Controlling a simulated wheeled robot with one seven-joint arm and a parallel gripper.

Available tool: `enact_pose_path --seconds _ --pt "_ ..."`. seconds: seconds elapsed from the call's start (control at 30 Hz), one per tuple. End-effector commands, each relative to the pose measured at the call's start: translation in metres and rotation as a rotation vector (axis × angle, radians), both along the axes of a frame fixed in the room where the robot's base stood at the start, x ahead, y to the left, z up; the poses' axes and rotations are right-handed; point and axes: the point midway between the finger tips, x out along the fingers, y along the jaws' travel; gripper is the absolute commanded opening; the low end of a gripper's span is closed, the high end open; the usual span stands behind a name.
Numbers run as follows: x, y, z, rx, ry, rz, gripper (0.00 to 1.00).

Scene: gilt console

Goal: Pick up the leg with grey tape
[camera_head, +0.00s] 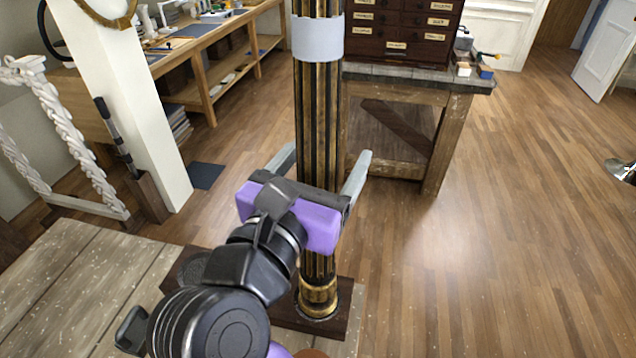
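The leg with grey tape (318,95) is a black-and-gold fluted column that stands upright, with a pale grey band of tape (318,38) high on it. Its gold foot (318,298) rests on a dark wooden block (344,308). My gripper (328,152) has a purple body in front of the leg. Its two grey fingers are spread wide, one to the left and one to the right of the leg, with visible gaps. It looks empty. The gripper body hides part of the leg's lower half, and the top of the leg is out of frame.
A pale wooden surface (75,290) lies at the lower left. Behind the leg stands a bench (440,140) bearing a dark drawer cabinet (400,25). A white post (125,90) and a carved white frame (65,130) stand left. The floor at right is mostly clear.

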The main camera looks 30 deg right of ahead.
Motion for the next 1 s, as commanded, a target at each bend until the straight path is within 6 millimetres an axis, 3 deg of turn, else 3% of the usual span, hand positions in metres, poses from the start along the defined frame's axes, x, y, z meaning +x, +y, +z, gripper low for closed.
enact_pose_path --seconds 0.17,0.53,0.83,1.0 --pt "0.0 0.0 -0.001 -0.001 0.001 0.0 0.71" --pt "0.0 0.0 0.0 -0.001 0.001 -0.001 0.0" --pt "0.0 0.0 0.003 -0.001 -0.003 0.0 0.0" --pt "0.0 0.0 0.019 0.001 -0.007 0.0 0.0"
